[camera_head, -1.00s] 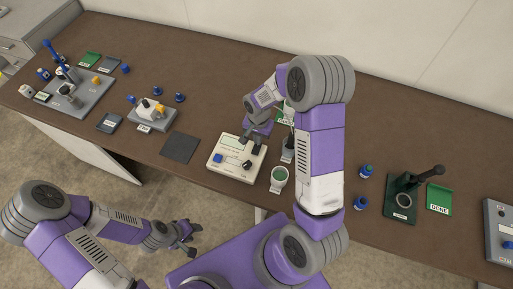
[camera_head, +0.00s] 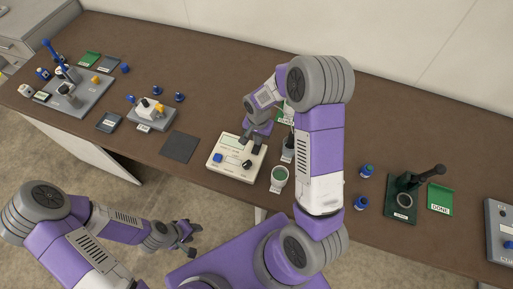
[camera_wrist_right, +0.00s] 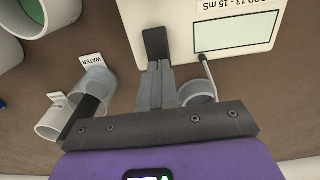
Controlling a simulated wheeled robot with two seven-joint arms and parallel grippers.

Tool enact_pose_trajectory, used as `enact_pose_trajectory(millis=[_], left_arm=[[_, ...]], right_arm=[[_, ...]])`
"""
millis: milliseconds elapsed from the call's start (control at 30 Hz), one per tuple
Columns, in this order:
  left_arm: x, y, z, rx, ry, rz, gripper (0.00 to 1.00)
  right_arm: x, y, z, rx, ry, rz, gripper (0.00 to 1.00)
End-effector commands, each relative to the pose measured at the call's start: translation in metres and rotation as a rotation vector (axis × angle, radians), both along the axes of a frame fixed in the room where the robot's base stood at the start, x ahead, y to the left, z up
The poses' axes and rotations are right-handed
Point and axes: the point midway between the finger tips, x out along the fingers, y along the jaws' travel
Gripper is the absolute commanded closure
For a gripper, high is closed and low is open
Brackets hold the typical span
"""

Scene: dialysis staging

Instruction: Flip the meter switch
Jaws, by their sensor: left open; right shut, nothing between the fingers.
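The meter (camera_head: 232,170) is a cream box on the bench with a pale display, a blue knob (camera_head: 218,158) and a black knob (camera_head: 246,164). My right gripper (camera_head: 245,139) is shut and empty above the meter's back right part, by the display. In the right wrist view the meter (camera_wrist_right: 285,15) fills the top right, and the shut fingers (camera_wrist_right: 156,70) reach over its edge. I cannot tell whether they touch it. Which control is the switch is unclear. My left gripper (camera_head: 192,240) is open and empty, in front of the bench.
A cup with green contents (camera_head: 279,178) stands right of the meter. In the right wrist view, a cup labelled WATER (camera_wrist_right: 97,82) and another cup (camera_wrist_right: 55,120) are beside the gripper. A dark mat (camera_head: 180,147) lies left of the meter. Blue-capped bottles (camera_head: 366,170) stand to the right.

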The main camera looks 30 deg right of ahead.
Motion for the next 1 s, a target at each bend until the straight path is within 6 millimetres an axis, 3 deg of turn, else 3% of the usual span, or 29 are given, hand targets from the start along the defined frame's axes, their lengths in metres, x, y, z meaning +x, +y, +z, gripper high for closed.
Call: enact_pose_trajectory(millis=[1000], left_arm=[[0.0,0.0,-0.013,0.0,0.0,0.0,0.57]], right_arm=[[0.0,0.0,-0.015,0.0,0.001,0.0,1.0]])
